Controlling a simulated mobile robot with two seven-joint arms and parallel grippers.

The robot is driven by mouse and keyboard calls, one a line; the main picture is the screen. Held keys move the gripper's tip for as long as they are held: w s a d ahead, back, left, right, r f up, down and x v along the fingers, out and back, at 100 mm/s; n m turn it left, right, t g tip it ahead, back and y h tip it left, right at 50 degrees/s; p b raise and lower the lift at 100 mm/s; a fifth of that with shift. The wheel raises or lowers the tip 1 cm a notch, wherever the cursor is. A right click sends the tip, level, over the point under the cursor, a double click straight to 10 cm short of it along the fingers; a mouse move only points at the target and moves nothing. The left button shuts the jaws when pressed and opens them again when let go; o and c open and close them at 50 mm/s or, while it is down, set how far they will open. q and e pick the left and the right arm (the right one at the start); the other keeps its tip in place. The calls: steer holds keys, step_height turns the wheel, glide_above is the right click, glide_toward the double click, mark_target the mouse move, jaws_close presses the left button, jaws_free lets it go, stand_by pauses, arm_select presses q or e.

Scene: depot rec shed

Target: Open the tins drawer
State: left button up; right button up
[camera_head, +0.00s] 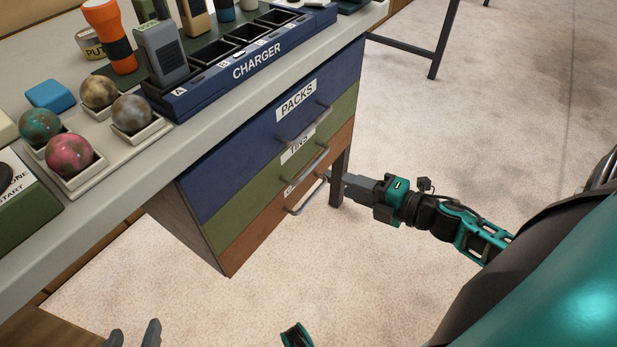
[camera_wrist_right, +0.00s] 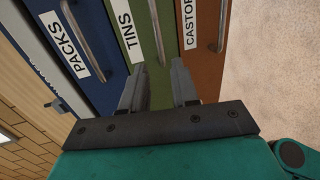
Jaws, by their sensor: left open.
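The tins drawer (camera_head: 262,182) is the green middle front in the unit under the bench, and it looks shut. Its label is partly covered by a handle in the head view; "TINS" reads clearly in the right wrist view (camera_wrist_right: 143,62). The tins handle (camera_wrist_right: 158,35) is a grey bar. My right gripper (camera_head: 335,180) is open at the right end of the drawer fronts. In the wrist view its fingers (camera_wrist_right: 159,72) stand apart, with the handle's near end between their tips; I cannot tell whether they reach around it. My left gripper (camera_head: 133,335) is open and empty at the bottom left.
The blue packs drawer (camera_head: 225,168) is above and the brown castor drawer (camera_head: 250,238) below; both look shut. The bench top (camera_head: 130,175) carries a blue charger (camera_head: 255,65), balls in a tray and an orange torch (camera_head: 112,40). The floor right of the drawers is clear.

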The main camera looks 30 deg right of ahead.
mark_target(309, 168)
steer(key=b+x, duration=0.2)
steer(key=x, duration=0.9)
steer(key=shift+w+a, duration=0.1)
steer(key=shift+w, duration=0.35)
steer(key=shift+w+a, duration=0.1)
steer(key=shift+w, duration=0.15)
jaws_close()
